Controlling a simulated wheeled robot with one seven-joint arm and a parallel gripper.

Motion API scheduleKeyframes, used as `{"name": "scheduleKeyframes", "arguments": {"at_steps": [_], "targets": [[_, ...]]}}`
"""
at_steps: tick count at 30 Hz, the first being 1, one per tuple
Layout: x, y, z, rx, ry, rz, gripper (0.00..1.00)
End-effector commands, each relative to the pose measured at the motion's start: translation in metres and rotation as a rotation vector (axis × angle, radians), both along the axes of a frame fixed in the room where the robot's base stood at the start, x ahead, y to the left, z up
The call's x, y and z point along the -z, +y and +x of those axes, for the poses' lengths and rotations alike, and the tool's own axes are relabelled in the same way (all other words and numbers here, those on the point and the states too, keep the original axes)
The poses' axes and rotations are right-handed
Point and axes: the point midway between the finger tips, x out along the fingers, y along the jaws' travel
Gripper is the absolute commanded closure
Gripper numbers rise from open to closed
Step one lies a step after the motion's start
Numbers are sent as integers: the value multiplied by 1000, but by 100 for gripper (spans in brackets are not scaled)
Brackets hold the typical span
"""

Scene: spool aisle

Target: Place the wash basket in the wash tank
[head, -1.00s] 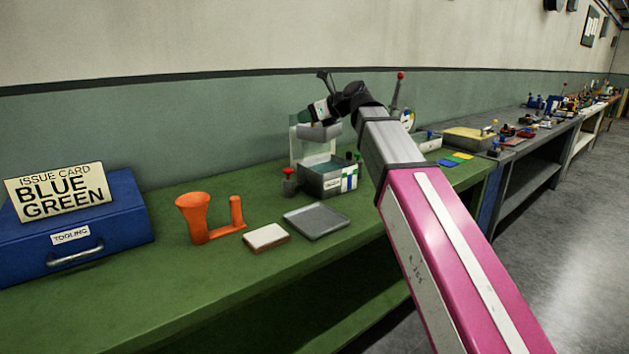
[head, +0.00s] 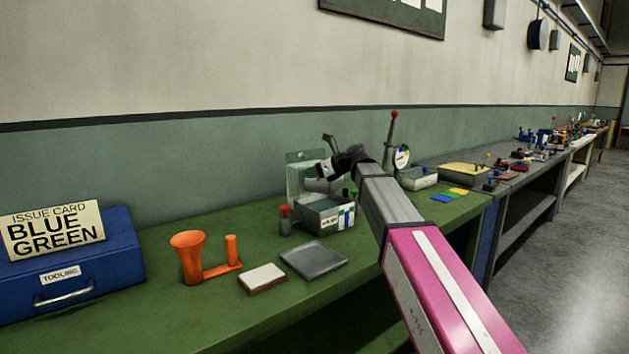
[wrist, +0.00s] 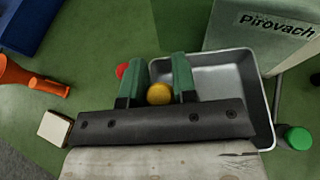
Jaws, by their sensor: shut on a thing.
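My gripper (wrist: 158,84) is shut on a yellow knob (wrist: 159,94), which I take to be the handle of the wash basket. In the head view the grey basket (head: 324,186) hangs under my gripper, just over the wash tank and partly hidden. The wash tank (head: 318,222) is a grey box with a white label and blue and green stripes on the bench. In the wrist view a grey metal container (wrist: 215,75) lies beneath and to the right of the fingers. I cannot tell from that view whether the basket is inside the tank.
A flat grey tray (head: 314,260), a white-topped block (head: 262,278) and an orange funnel holder (head: 190,258) lie in front and left.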

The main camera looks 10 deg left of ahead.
Motion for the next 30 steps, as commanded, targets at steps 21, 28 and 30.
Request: {"name": "scheduleKeyframes", "arguments": {"at_steps": [21, 28, 30], "targets": [[33, 0, 0, 1, -1, 0, 100], [38, 0, 0, 1, -1, 0, 100], [38, 0, 0, 1, -1, 0, 100]]}}
